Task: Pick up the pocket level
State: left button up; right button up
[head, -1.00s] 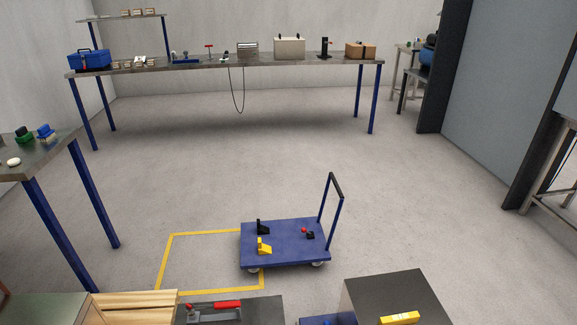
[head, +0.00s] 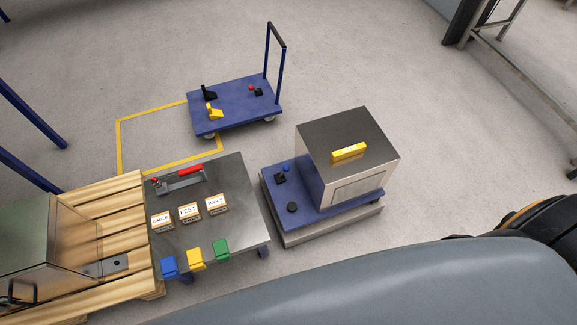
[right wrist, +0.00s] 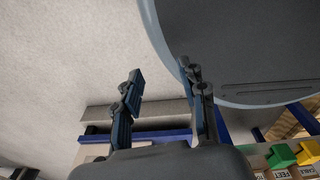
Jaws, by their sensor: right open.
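The pocket level appears to be the small yellow bar (head: 349,152) lying flat on the dark top of a box-shaped steel machine (head: 325,130) in the head view. Nothing touches or covers it. My right gripper (right wrist: 161,72) shows in the right wrist view with its two fingers apart and nothing between them. The yellow bar is not seen in that view, so its distance from the gripper cannot be told. My left gripper is in neither view.
The machine stands on a blue platform (head: 272,205) with small knobs. To its left is a steel-topped table (head: 205,165) with labelled boxes, coloured clips and a red-handled clamp. Wooden slats (head: 100,205) adjoin it. A blue cart (head: 235,108) stands behind.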

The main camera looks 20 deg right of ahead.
aim_at(359, 148)
jog(key=z, duration=1.15)
